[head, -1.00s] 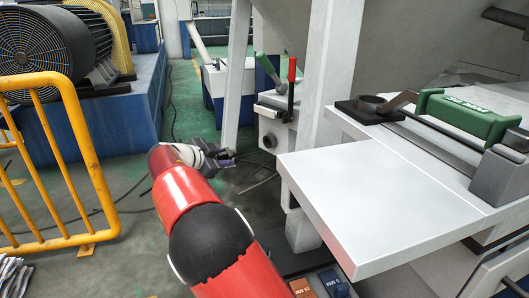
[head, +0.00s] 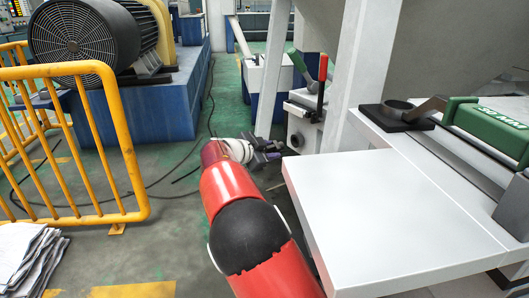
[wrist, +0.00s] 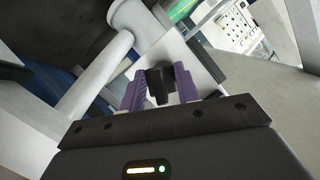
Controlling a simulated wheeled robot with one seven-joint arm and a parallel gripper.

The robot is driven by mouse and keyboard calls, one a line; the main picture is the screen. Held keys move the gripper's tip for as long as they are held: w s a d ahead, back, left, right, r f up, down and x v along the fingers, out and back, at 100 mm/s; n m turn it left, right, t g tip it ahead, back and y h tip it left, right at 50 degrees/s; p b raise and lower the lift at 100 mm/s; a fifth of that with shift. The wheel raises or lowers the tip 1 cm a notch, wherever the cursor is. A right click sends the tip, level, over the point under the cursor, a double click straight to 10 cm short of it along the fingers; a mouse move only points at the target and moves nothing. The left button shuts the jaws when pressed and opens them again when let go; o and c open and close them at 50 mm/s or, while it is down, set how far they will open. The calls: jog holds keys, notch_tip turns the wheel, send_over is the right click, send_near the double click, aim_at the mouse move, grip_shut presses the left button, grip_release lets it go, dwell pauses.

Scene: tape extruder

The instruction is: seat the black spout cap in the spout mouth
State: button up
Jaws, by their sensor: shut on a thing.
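My gripper (head: 272,153) is near the middle of the head view, just left of and slightly below the pale spout block. Cap and mouth look apart, but depth is hard to judge. I cannot identify the mouth in the wrist view.
A white table (head: 400,210) stands right of my arm, its left edge close by. A red lever (head: 322,85) and a green lever (head: 299,65) rise above the spout block. A yellow railing (head: 75,150) stands left, with open floor between it and my arm.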

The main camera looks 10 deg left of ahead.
aim_at(276, 145)
jog(key=shift+w+d, duration=1.2)
jog(key=shift+d, duration=0.15)
jog(key=shift+w+d, duration=0.9)
jog(key=shift+d, duration=0.2)
dwell(0.9)
jog(key=o, duration=1)
jog(key=shift+o, duration=0.2)
jog(key=shift+v, duration=3.9)
